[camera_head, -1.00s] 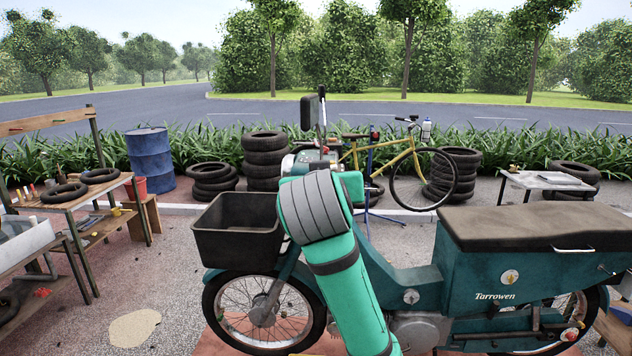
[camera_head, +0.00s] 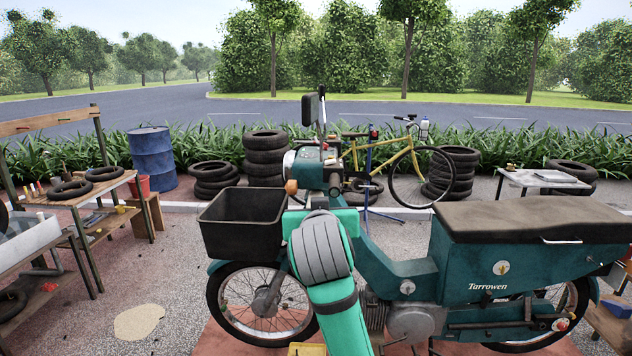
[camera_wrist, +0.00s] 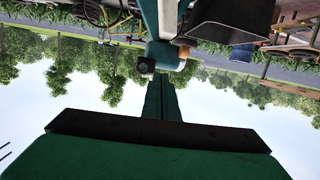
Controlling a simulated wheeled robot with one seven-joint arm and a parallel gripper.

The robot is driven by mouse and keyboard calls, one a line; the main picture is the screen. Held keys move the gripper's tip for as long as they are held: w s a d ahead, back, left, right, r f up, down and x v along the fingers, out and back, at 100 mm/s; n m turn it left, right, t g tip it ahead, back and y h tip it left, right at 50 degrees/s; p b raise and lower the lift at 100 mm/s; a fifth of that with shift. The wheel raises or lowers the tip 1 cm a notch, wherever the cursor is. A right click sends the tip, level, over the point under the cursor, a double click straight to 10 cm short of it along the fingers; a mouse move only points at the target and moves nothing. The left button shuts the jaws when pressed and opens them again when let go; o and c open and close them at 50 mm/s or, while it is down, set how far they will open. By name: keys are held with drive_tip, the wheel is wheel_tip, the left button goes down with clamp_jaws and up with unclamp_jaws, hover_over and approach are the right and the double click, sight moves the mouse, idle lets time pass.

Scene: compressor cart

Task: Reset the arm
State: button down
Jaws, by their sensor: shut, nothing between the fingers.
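My green arm (camera_head: 333,290) rises from the bottom middle of the head view, with a grey ribbed joint at its top, in front of the teal moped (camera_head: 490,265). My gripper is out of sight in the head view. In the wrist view, which is upside down, my gripper (camera_wrist: 162,80) shows as two narrow green fingers pressed together, with nothing between them. The wide green housing with a dark band fills the lower part. The fingers point toward the moped's front, with its lamp area near their tips in the picture; I cannot tell the gap.
The moped's black basket (camera_head: 243,225) is just left of my arm. A workbench (camera_head: 70,205) with tires stands at the left, a blue barrel (camera_head: 151,158) behind it. A yellow bicycle (camera_head: 395,165) and tire stacks (camera_head: 265,158) stand beyond.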

drive_tip(key=s+a+f+m+y, duration=0.1)
drive_tip(key=s+f, duration=0.2)
drive_tip(key=f, duration=0.8)
drive_tip(key=s+a+f, duration=0.2)
drive_tip(key=s+f, duration=0.1)
drive_tip(key=f, duration=0.8)
drive_tip(key=s+a+f+m+y, duration=0.1)
drive_tip(key=s+f, duration=0.2)
drive_tip(key=f, duration=0.8)
drive_tip(key=s+f+h, duration=0.1)
drive_tip(key=s+f, duration=0.6)
drive_tip(key=s, duration=0.5)
drive_tip(key=s+f+h, duration=0.1)
drive_tip(key=s+f, duration=0.7)
drive_tip(key=s, duration=0.4)
drive_tip(key=s+d+r, duration=0.1)
drive_tip(key=s, duration=0.9)
drive_tip(key=s+d+r+n, duration=0.1)
drive_tip(key=s+d, duration=0.1)
drive_tip(key=s, duration=0.8)
drive_tip(key=shift+r+n, duration=0.3)
drive_tip(key=shift+w, duration=0.15)
